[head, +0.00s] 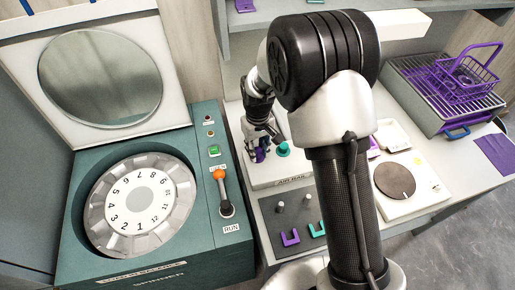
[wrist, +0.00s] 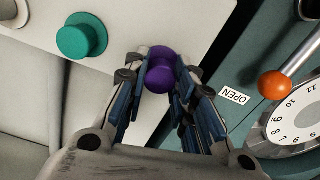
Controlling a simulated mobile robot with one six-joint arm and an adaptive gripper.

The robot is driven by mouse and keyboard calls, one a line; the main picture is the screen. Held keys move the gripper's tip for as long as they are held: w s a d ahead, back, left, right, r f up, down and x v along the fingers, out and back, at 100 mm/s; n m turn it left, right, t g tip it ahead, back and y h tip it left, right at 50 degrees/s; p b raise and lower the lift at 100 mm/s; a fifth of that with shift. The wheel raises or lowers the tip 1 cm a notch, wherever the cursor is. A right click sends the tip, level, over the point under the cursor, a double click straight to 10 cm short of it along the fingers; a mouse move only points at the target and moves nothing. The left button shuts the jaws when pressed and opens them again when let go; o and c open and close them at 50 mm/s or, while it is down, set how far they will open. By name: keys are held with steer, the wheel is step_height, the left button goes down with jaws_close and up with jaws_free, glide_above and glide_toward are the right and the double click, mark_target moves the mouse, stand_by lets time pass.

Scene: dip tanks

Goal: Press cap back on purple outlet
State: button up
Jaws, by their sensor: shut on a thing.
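My gripper (wrist: 160,88) is shut on a purple cap (wrist: 160,78), with a finger on each side of it. A second rounded purple part (wrist: 160,53) shows right against the cap in the wrist view; I cannot tell whether it is the purple outlet or part of the cap, nor how the two join. In the head view the gripper (head: 262,148) and purple piece (head: 260,156) are at the left end of the white air rail (head: 285,174). A teal cap (head: 283,149) sits on the rail just to the right; it also shows in the wrist view (wrist: 82,37).
The teal spinner (head: 150,205) stands left, its lid up, with an orange-knobbed lever (head: 219,174) near my gripper. A grey panel (head: 270,215) with pegs and purple and teal U-shaped pieces lies in front of the rail. A purple basket (head: 468,75) stands far right.

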steer(key=o, duration=0.8)
steer(key=shift+r, duration=6)
